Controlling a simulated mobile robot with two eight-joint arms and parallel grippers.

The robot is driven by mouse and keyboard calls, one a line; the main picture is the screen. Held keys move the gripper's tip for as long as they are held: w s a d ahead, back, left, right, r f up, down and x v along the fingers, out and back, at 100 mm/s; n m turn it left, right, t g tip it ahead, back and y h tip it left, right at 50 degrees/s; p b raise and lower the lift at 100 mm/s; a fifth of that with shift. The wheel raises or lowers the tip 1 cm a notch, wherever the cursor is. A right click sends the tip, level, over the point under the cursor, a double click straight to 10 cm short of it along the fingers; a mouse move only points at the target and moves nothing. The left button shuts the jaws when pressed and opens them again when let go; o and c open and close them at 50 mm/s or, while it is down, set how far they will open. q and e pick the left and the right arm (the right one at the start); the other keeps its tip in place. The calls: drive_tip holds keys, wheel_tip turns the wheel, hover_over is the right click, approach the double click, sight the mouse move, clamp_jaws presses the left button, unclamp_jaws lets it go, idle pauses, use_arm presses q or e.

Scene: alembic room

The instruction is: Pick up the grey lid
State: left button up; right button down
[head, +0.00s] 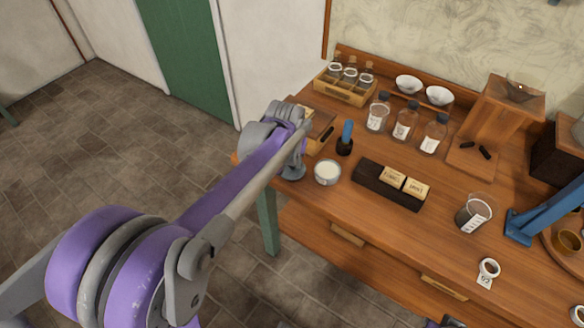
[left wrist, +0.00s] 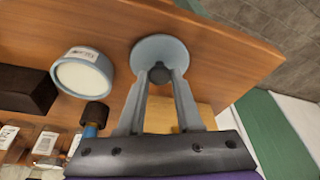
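The grey lid (left wrist: 160,48) is a round disc with a small dark knob, near the table's edge in the left wrist view. In the head view only a part of the lid (head: 293,173) shows below my left gripper (head: 291,160). The two fingers of my left gripper (left wrist: 163,76) lie on both sides of the knob and look closed on it. I cannot tell whether the lid touches the table. My right gripper is not in view.
An open jar with white content (head: 327,172) stands just right of the lid. Close by are a blue-handled tool in a dark holder (head: 344,144) and a dark block with labelled pieces (head: 372,184). Bottles (head: 405,122) stand further back. The table's left edge is near.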

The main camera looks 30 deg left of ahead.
use_arm(q)
clamp_jaws()
